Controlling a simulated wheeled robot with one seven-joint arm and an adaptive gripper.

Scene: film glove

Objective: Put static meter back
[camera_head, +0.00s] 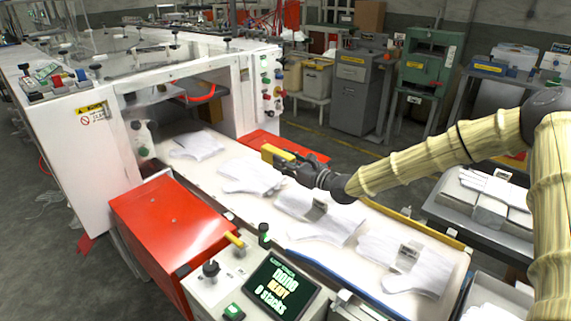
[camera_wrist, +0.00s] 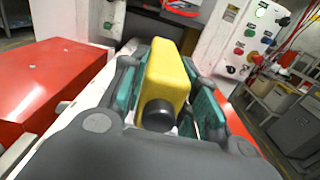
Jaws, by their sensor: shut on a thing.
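My gripper (camera_head: 296,166) is shut on a yellow boxy device with a black round end, which I take to be the static meter (camera_head: 278,154). In the wrist view my gripper (camera_wrist: 172,105) has its teal-padded fingers on both sides of the yellow static meter (camera_wrist: 168,72). The static meter is held above the conveyor belt (camera_head: 213,170), near white gloves. Its lower side is hidden by the fingers.
Several white glove stacks (camera_head: 250,175) lie along the belt. A red cover (camera_head: 172,222) stands at its near side, beside a control panel (camera_head: 279,289) with a lit screen. A white machine housing (camera_head: 88,150) stands at the left. Grey benches (camera_head: 483,205) stand at the right.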

